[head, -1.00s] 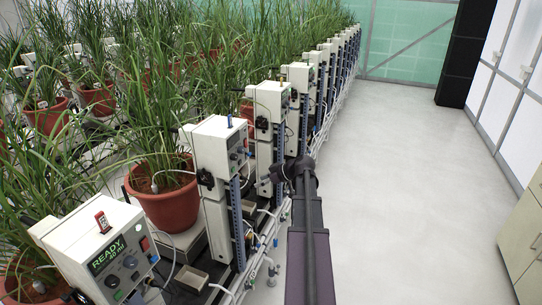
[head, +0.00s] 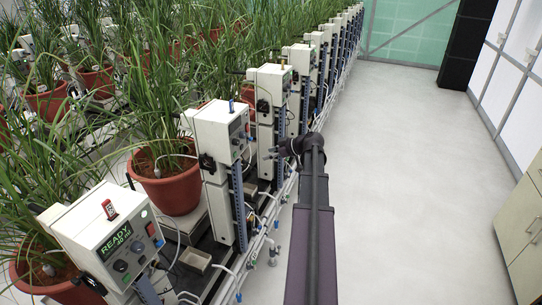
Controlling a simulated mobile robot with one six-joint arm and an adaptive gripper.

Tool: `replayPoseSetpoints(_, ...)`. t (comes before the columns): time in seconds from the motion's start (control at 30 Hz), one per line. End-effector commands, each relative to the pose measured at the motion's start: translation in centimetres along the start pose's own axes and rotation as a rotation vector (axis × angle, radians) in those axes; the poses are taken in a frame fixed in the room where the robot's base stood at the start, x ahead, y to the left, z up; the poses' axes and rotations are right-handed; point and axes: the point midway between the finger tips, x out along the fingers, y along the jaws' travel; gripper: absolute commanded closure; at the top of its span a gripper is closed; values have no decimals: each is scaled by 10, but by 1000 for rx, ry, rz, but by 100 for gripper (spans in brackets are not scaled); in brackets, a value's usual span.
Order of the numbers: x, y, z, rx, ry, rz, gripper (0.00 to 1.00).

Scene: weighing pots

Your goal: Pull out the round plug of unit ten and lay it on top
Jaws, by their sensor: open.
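A row of white control units on stands runs from the near left to the back. I cannot make out a number on any unit, so I cannot tell which is unit ten. The round plug is too small to pick out. My gripper (head: 284,147) is at the end of my dark arm, just right of the third unit (head: 272,82) from the front, beside its lower column. It is small and dark here, open, with nothing seen in it. I cannot tell whether it touches the unit.
The nearest unit (head: 105,235) shows READY and bears a red tag (head: 108,209). The second unit (head: 222,128) has a blue piece (head: 231,105) on top. Potted grasses (head: 168,188) stand left of the units. The pale floor (head: 390,170) on the right is clear up to cabinets (head: 525,225).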

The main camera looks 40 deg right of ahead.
Motion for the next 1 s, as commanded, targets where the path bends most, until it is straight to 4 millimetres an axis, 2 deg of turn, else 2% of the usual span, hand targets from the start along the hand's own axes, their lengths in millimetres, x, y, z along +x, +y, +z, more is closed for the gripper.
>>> replayPoseSetpoints(0.8, 106, 1, 3, -1, 0, 2, 36)
replayPoseSetpoints(1.0, 122, 1, 2, 1, 0, 2, 36)
